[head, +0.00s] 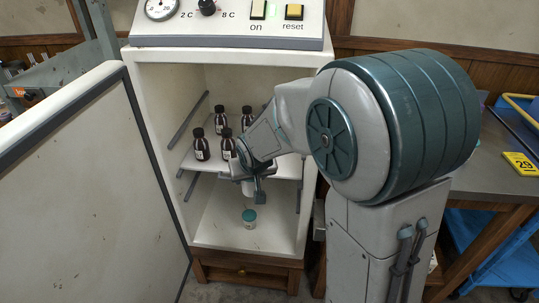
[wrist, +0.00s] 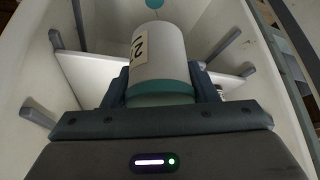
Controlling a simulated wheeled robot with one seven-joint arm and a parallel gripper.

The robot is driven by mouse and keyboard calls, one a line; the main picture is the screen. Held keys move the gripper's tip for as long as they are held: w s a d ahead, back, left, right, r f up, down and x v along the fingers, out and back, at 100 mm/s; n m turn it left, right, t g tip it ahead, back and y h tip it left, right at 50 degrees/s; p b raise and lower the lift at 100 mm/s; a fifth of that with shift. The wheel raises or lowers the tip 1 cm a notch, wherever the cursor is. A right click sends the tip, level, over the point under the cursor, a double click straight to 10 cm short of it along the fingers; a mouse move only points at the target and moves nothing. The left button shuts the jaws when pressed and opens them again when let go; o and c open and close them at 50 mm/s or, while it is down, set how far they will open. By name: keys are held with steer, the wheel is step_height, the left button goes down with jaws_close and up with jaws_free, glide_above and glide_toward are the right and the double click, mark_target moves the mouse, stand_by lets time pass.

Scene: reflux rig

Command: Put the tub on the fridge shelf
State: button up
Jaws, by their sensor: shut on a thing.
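My gripper (head: 257,186) is inside the open fridge, by the front edge of the wire-free white shelf (head: 278,168). It is shut on a white tub (wrist: 160,55) with a teal lid and a numbered label, partly readable. In the wrist view the fingers (wrist: 161,88) clasp the tub's two sides at the lid end. In the head view the held tub (head: 248,188) is mostly hidden by the gripper. The tub appears clear of the fridge floor; whether it touches the shelf I cannot tell.
Several brown bottles (head: 221,120) stand on the shelf, some partly behind my arm. The fridge door (head: 75,185) is open at the left. Grey rails (head: 188,120) line the inner walls.

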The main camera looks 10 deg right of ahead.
steer(key=w+d, duration=0.2)
steer(key=w, duration=0.2)
steer(key=w+d, duration=0.3)
steer(key=w, duration=0.2)
steer(key=w+d, duration=0.3)
steer(key=w, duration=0.2)
steer(key=shift+w+d, duration=0.15)
steer(key=shift+w+d+f, duration=0.2)
steer(key=shift+w, duration=0.05)
steer(key=shift+f, duration=1.55)
steer(key=shift+f+b, duration=0.2)
steer(key=shift+b, duration=0.2)
steer(key=o, duration=1)
steer(key=shift+r, duration=0.15)
